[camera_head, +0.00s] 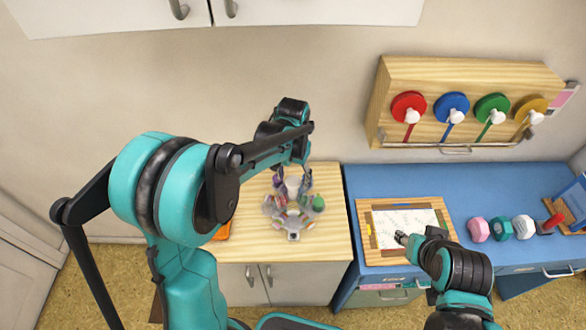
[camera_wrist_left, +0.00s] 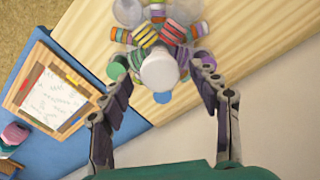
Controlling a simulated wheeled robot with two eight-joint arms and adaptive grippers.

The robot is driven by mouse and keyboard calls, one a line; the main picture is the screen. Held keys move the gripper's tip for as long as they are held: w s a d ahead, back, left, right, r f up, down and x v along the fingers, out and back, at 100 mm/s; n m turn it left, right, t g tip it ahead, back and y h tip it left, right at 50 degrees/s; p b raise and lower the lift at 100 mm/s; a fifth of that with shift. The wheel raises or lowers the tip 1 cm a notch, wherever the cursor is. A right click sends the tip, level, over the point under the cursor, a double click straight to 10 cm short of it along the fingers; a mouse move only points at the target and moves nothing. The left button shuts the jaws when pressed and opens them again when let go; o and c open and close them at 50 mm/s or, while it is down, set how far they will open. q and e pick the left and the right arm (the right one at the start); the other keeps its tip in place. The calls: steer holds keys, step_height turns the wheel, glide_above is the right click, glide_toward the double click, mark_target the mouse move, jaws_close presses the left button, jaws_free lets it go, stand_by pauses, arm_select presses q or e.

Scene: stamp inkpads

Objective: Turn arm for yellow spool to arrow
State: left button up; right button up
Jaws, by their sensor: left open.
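A yellow spool (camera_head: 530,106) sits at the right end of a wooden wall box, with a white knob (camera_head: 536,117) at its lower right. No arrow can be made out. My left gripper (camera_head: 293,182) is far left of it, over a round carousel (camera_head: 276,212) on the wooden cabinet. It is open and pointing down. In the left wrist view my left gripper (camera_wrist_left: 164,72) has its fingers on either side of the carousel's white centre post (camera_wrist_left: 159,76), with no clear contact. My right gripper (camera_head: 402,239) is over the tray; its jaws are too small to read.
Red (camera_head: 408,105), blue (camera_head: 452,106) and green (camera_head: 492,107) spools share the box (camera_head: 470,72). A wooden tray (camera_head: 366,225) with white paper lies on the blue desk (camera_head: 400,178). Striped rolls (camera_wrist_left: 146,35) fill the carousel.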

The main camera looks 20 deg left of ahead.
arm_select(q)
step_height(320, 180, up, 12)
steer(key=shift+f, duration=0.25)
steer(key=shift+s, duration=0.15)
stand_by(0.3)
